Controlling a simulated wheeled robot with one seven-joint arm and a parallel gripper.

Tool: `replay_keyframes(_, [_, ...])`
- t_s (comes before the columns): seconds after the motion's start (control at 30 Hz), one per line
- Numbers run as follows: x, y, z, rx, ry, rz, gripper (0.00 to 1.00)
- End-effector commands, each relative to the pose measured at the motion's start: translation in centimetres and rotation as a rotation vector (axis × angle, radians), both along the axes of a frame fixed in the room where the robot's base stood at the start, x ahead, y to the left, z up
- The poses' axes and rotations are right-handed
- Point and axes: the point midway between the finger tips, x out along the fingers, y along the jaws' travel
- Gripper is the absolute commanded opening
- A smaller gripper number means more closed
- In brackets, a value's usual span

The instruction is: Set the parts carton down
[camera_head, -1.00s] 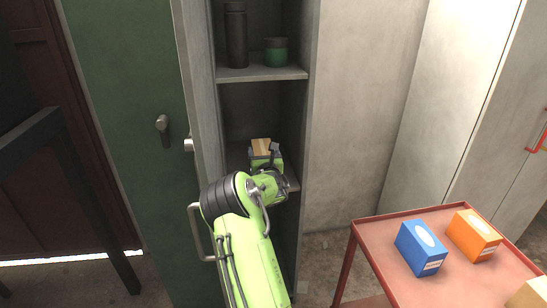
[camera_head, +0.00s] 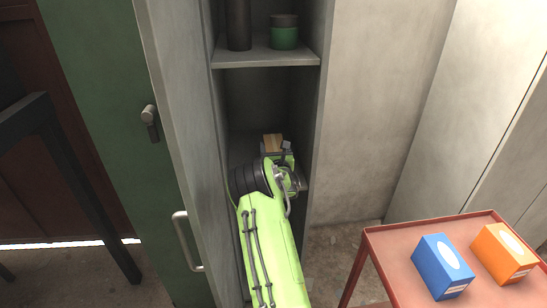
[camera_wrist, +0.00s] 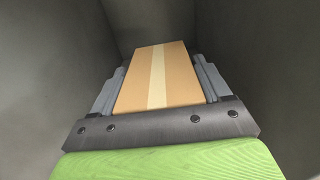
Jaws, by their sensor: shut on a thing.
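The parts carton is a tan cardboard box with a pale tape strip down its middle. It fills the centre of the wrist view (camera_wrist: 153,78), between the two grey fingers of my gripper (camera_wrist: 158,85). My gripper is shut on it. In the head view a small top part of the carton (camera_head: 272,142) shows beyond my green arm, inside the open grey locker (camera_head: 315,130), at the lower shelf level. My gripper (camera_head: 275,150) is mostly hidden there by my wrist. I cannot tell whether the carton touches the shelf beneath it.
The locker's upper shelf (camera_head: 265,58) holds a dark bottle (camera_head: 239,25) and a green jar (camera_head: 284,36). The open locker door (camera_head: 180,150) stands close left of my arm. A red cart (camera_head: 385,262) at right carries a blue box (camera_head: 442,266) and an orange box (camera_head: 503,253).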

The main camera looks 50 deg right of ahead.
Motion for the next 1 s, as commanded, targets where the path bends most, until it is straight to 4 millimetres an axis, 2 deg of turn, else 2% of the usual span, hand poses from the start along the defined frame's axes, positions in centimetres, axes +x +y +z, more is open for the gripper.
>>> replay_keyframes(0.03, [0.0, 0.0, -1.1, 0.002, -0.001, 0.000, 0.32])
replay_keyframes(0.13, [0.0, 0.0, -2.7, 0.001, -0.002, 0.001, 0.32])
replay_keyframes(0.43, [0.1, 0.1, -3.0, -0.001, -0.001, 0.002, 0.32])
replay_keyframes(0.47, [0.0, 0.1, -3.1, 0.002, 0.001, 0.001, 0.78])
replay_keyframes(0.6, [0.0, 0.0, -3.0, 0.003, 0.000, 0.001, 1.00])
replay_keyframes(0.87, [0.0, 0.0, -2.7, 0.003, 0.000, 0.000, 1.00])
replay_keyframes(1.0, [-1.4, 1.3, -2.7, 0.004, 0.003, 0.002, 1.00])
